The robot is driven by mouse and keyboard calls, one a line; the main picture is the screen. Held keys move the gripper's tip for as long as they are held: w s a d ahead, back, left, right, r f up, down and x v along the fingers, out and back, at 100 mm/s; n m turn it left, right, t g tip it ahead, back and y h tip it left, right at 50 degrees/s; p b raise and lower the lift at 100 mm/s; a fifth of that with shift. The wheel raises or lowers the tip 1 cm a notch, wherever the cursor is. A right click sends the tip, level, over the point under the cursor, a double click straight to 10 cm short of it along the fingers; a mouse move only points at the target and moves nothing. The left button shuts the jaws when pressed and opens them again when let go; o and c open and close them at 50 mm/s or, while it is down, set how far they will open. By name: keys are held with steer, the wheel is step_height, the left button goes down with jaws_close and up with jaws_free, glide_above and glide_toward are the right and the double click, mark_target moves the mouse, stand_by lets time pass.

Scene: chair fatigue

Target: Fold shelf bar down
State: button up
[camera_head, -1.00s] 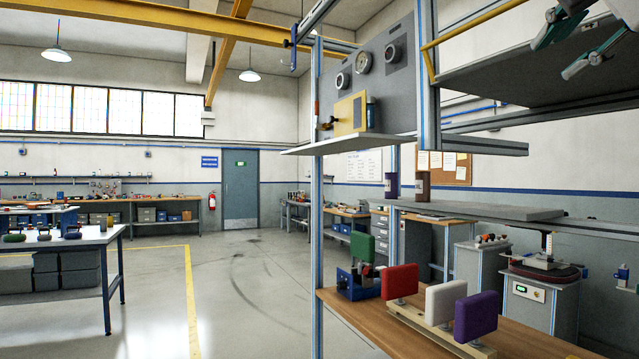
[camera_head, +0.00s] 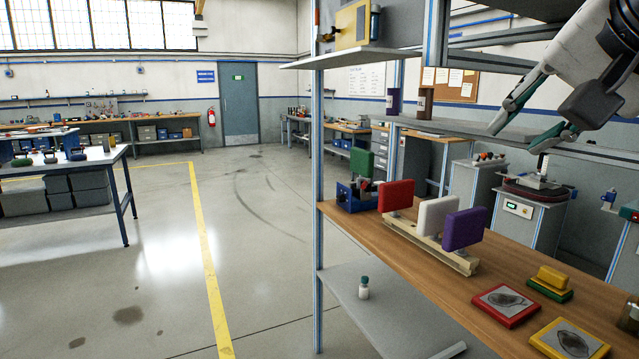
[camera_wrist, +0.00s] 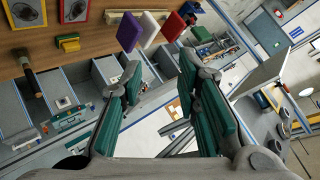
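My gripper (camera_head: 532,122) is at the upper right of the head view, open and empty, in front of the grey middle shelf (camera_head: 440,127). In the wrist view, its two green-padded fingers (camera_wrist: 158,62) are spread wide with nothing held between them. A grey horizontal beam (camera_head: 505,38) of the shelf frame runs above the middle shelf. I cannot tell for sure which part is the shelf bar; no clearly folding bar shows in the head view now. The contact between gripper and shelf frame is not visible.
The wooden bench (camera_head: 390,235) below holds a red pad (camera_head: 396,195), a white pad (camera_head: 437,217) and a purple pad (camera_head: 464,230) on a rail. A green pad (camera_head: 361,162) stands behind. An upright post (camera_head: 318,190) and white upper shelf (camera_head: 340,57) stand left. Floor there is open.

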steer(key=s+a+f+n+g+y+p, duration=0.1)
steer(key=s+a+f+n+g, duration=0.1)
steer(key=f, duration=0.6)
steer(key=shift+s+a+f+n, duration=0.2)
steer(key=shift+s+a+n, duration=0.3)
steer(key=shift+s+n, duration=0.2)
steer(key=shift+c, duration=0.6)
